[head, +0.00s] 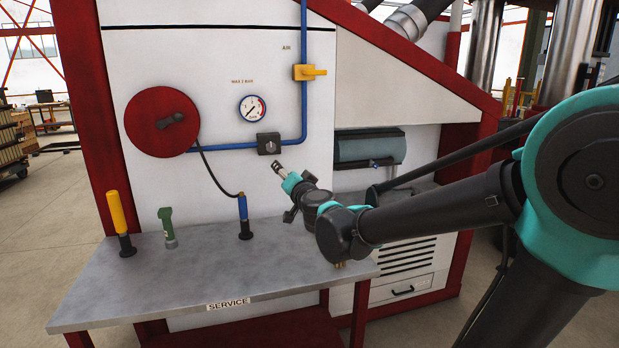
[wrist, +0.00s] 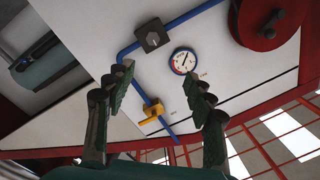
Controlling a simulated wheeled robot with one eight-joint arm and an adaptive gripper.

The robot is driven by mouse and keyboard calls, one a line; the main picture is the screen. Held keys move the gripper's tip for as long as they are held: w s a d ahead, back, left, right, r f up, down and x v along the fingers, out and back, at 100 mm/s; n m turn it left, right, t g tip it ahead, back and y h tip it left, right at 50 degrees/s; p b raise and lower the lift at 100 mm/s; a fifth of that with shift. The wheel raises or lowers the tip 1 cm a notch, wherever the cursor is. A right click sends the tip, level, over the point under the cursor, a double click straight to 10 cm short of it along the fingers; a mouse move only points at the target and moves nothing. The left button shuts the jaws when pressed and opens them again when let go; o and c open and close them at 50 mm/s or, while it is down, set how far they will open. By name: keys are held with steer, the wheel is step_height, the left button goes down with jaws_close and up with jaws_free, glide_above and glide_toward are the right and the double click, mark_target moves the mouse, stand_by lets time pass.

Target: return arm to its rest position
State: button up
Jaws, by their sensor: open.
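My gripper (head: 281,172) is in the head view, in front of the white machine panel (head: 212,70), just below and right of the black square knob (head: 268,144). It looks clear of the panel and bears no object. In the wrist view my gripper (wrist: 158,84) shows two fingers spread wide with nothing between them. Beyond them are the pressure gauge (wrist: 183,61), the yellow valve handle (wrist: 152,111) on the blue pipe and the black knob (wrist: 152,36). My arm reaches in from the right of the head view.
The grey service table (head: 190,278) stands below. On it are a yellow-handled tool (head: 117,212), a green tool (head: 166,225) and a blue tool (head: 243,210) joined by a hose to the red reel (head: 150,122). A teal cylinder (head: 366,148) sits in a recess behind my arm.

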steer(key=s+d+f+n+g+h, duration=0.1)
steer(key=s+d+f+n+g, duration=0.2)
steer(key=s+d+f+g, duration=0.7)
steer(key=s+d+f+n+h, duration=0.25)
steer(key=s+d+f, duration=0.35)
steer(key=f, duration=1)
steer(key=s+d+f+m+g+h, duration=0.1)
steer(key=s+d+f+g+h, duration=0.1)
steer(key=s+d+f, duration=0.4)
steer(key=s+d+h, duration=0.1)
steer(key=s+d, duration=0.2)
steer(key=shift+s+d+f+m+g, duration=0.15)
steer(key=shift+d+f+m+g, duration=0.2)
steer(key=shift+g, duration=0.05)
